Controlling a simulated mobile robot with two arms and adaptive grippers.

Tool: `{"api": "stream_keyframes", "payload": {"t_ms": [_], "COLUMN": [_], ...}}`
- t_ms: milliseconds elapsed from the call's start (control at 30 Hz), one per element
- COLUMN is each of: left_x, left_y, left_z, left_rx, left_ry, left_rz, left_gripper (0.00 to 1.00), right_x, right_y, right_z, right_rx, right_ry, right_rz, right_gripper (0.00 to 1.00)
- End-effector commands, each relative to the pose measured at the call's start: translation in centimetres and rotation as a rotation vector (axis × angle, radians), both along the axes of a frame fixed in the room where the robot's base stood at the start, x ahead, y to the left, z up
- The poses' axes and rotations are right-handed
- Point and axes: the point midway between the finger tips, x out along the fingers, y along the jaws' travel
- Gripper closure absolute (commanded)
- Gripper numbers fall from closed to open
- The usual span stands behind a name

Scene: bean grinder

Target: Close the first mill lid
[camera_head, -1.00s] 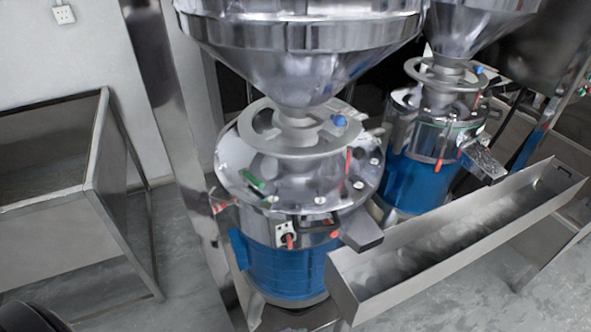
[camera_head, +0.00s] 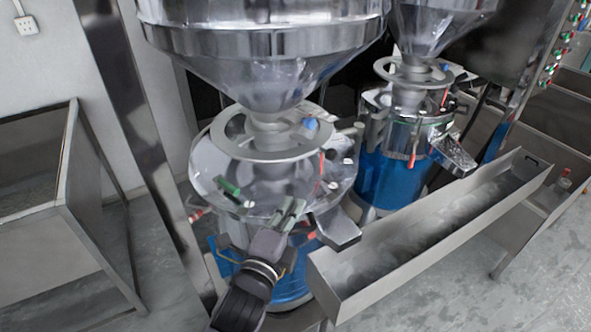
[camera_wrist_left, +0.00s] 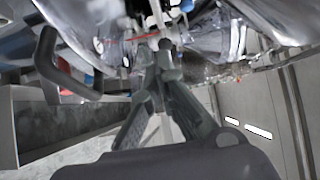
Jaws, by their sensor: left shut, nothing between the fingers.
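The first mill is the nearer one, with a shiny steel upper housing (camera_head: 215,165) on a blue base (camera_head: 290,285), under a large steel hopper (camera_head: 262,70). A grey ring (camera_head: 235,140) surrounds its neck. I cannot tell which part is its lid or how it stands. My left gripper (camera_head: 293,210) is at the front of the housing, beside the spout (camera_head: 338,230), and hides part of the mill. In the left wrist view its fingertips (camera_wrist_left: 165,52) are together and empty, close to the metal parts. A dark loop handle (camera_wrist_left: 68,75) is to their left. My right gripper is out of view.
A long steel trough (camera_head: 430,235) runs along the front right of both mills. The second mill (camera_head: 385,180) stands behind to the right.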

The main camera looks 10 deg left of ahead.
Motion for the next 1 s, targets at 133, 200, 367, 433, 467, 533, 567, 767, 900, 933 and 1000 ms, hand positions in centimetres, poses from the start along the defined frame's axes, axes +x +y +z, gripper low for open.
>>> {"api": "stream_keyframes", "payload": {"t_ms": [133, 200, 367, 433, 467, 533, 567, 767, 900, 933, 1000], "left_x": [2.7, 4.2, 7.4, 8.6, 9.1, 10.1, 10.4, 11.8, 12.0, 12.1, 12.0], "left_y": [-0.6, -1.0, -1.7, -2.1, -2.1, -1.2, -1.0, -0.1, 0.1, 0.1, 0.1], "left_z": [0.4, 0.5, 0.4, 0.4, 0.4, 0.4, 0.4, 0.1, 0.0, -0.1, -0.1], "left_rx": [-0.002, -0.003, -0.003, -0.004, -0.004, 0.001, -0.001, -0.003, -0.003, -0.003, -0.003], "left_ry": [0.0, 0.002, 0.003, 0.002, 0.002, 0.003, 0.003, 0.004, 0.004, 0.003, 0.003], "left_rz": [0.002, 0.001, 0.002, 0.001, 0.001, 0.003, 0.002, 0.001, 0.001, 0.001, 0.001], "left_gripper": [1.0, 1.0, 1.0, 1.0, 1.0, 1.0, 1.0, 1.0, 1.0, 1.0, 1.0], "right_x": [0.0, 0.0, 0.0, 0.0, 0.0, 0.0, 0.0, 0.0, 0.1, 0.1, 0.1], "right_y": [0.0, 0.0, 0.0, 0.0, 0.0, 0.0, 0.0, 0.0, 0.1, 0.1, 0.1], "right_z": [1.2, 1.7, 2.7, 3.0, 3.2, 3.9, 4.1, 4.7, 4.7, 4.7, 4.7], "right_rx": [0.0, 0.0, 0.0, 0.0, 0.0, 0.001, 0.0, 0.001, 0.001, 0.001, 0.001], "right_ry": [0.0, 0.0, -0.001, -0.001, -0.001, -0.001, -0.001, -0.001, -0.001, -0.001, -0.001], "right_rz": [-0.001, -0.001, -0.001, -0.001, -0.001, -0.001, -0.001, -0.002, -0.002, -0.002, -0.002], "right_gripper": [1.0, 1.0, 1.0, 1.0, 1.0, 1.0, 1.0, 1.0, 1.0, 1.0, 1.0]}}
